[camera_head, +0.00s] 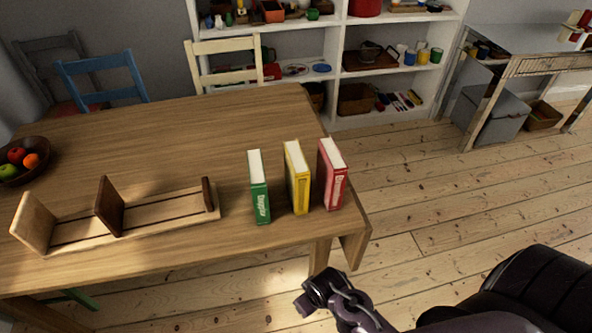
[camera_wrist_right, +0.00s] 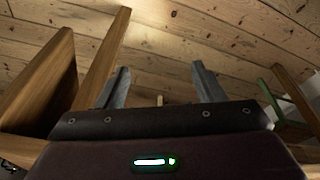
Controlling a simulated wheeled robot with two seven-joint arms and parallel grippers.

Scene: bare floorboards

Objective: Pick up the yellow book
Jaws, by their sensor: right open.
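The yellow book (camera_head: 298,179) stands upright on the wooden table (camera_head: 190,125), between a green book (camera_head: 258,188) on its left and a red book (camera_head: 332,175) on its right, with small gaps between them. My right gripper (camera_head: 318,290) is below and in front of the table's near right corner, apart from the books. In the right wrist view its two fingers (camera_wrist_right: 162,82) are spread with nothing between them. That view shows floorboards and wooden table parts, but no book. My left gripper is in neither view.
A wooden book rack (camera_head: 150,222) stands empty left of the books. A fruit bowl (camera_head: 24,162) sits at the table's left edge. Chairs, including a blue one (camera_head: 103,78), and a white shelf (camera_head: 335,60) stand behind. The floor (camera_head: 450,190) right of the table is clear.

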